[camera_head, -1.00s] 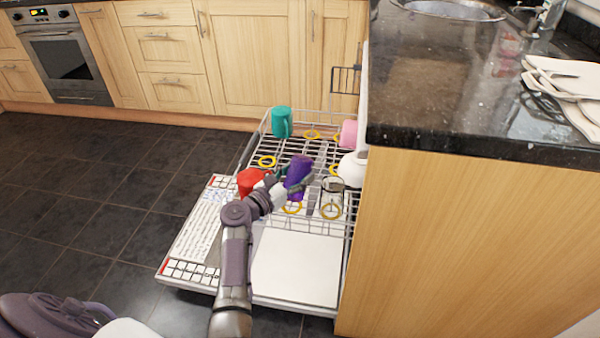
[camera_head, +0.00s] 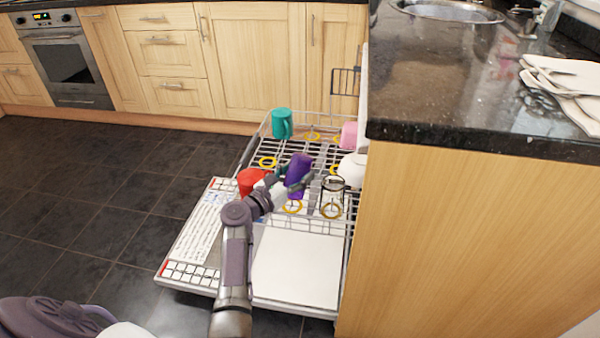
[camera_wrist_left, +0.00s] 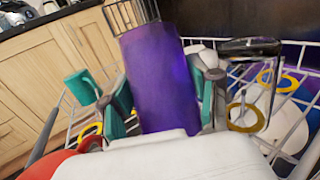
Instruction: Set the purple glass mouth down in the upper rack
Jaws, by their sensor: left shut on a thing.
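The purple glass (camera_head: 298,172) is held in my left gripper (camera_head: 288,181) over the upper rack (camera_head: 258,150) of the open dishwasher. In the left wrist view the purple glass (camera_wrist_left: 160,80) stands between the two fingers, which press on its sides. It is close to upright, with a slight tilt. Its lower end is hidden, so I cannot tell whether it touches the rack. Its mouth cannot be made out clearly. My right gripper is not in view.
The rack holds a teal mug (camera_head: 282,123), a red mug (camera_head: 250,180), a pink cup (camera_head: 349,135), a white item (camera_head: 352,169) and a clear glass (camera_head: 332,192). Yellow rings (camera_head: 268,162) lie among the wires. The granite counter (camera_head: 450,90) borders the rack on the right.

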